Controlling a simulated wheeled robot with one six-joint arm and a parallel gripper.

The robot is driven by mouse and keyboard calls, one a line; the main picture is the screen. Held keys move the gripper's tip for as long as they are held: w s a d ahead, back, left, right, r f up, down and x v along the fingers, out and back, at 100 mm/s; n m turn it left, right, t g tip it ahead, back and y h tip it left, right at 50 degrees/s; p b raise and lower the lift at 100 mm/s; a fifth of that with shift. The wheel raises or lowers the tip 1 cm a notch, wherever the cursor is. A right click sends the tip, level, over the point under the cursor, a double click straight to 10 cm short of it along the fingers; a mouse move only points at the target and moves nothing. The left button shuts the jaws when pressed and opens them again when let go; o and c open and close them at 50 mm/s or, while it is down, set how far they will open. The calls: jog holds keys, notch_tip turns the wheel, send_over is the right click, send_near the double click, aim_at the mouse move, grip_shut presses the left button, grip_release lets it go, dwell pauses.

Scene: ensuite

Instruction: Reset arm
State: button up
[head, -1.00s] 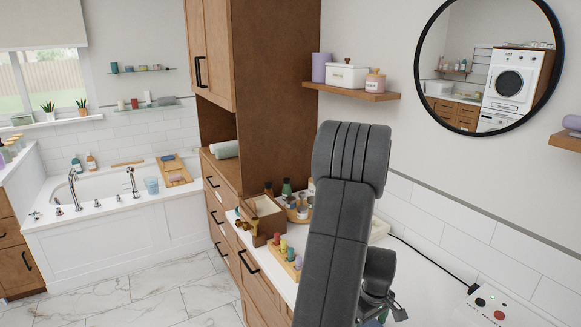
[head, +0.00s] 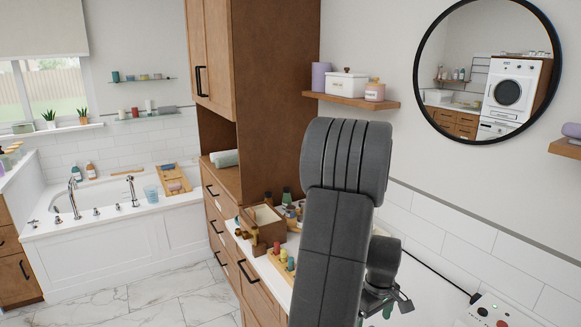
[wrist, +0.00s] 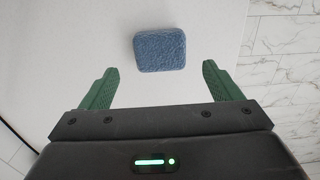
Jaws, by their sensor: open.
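My gripper (wrist: 160,88) is open in the wrist view, with its two green fingers spread apart and nothing between their tips. A blue rough-textured block, perhaps a sponge (wrist: 160,49), lies on a white surface (wrist: 60,50) beyond the fingertips, apart from them. In the head view my arm stands in front of the counter, and its dark upper links hide part of it. The gripper itself is mostly hidden there, with only a small part low at the right of the arm.
A wooden box (head: 262,226) and a rack with colourful pegs (head: 283,262) stand on the counter left of my arm. A wooden shelf (head: 350,101) and a round mirror (head: 487,70) are on the wall. A control panel (head: 492,312) is at lower right. The marble floor (head: 160,300) is clear.

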notch_tip(320, 180, down, 6)
jog(key=shift+s+r, duration=0.1)
jog(key=shift+r, duration=0.2)
jog(key=w+d+r+n+h+b, duration=0.15)
jog(key=w+r+n+h, duration=0.35)
jog(key=r, duration=0.5)
jog(key=w+r+n+h+b, duration=0.3)
jog(key=r+n+h, duration=0.35)
jog(key=r, duration=0.35)
jog(key=w+a+r+n+t+b, duration=0.1)
jog(key=w+a+r+n+t, duration=0.2)
jog(key=a+t, duration=0.3)
jog(key=w+a+r+n+t+h+b, duration=0.1)
jog(key=w+a+r+n+t+b, duration=0.1)
jog(key=w+a+r+n+t, duration=0.2)
jog(key=a+r+n+t, duration=0.1)
jog(key=a+n+t, duration=0.1)
jog(key=a, duration=0.1)
jog(key=shift+w+a+r, duration=0.2)
jog(key=shift+w+r, duration=0.1)
jog(key=shift+r, duration=0.05)
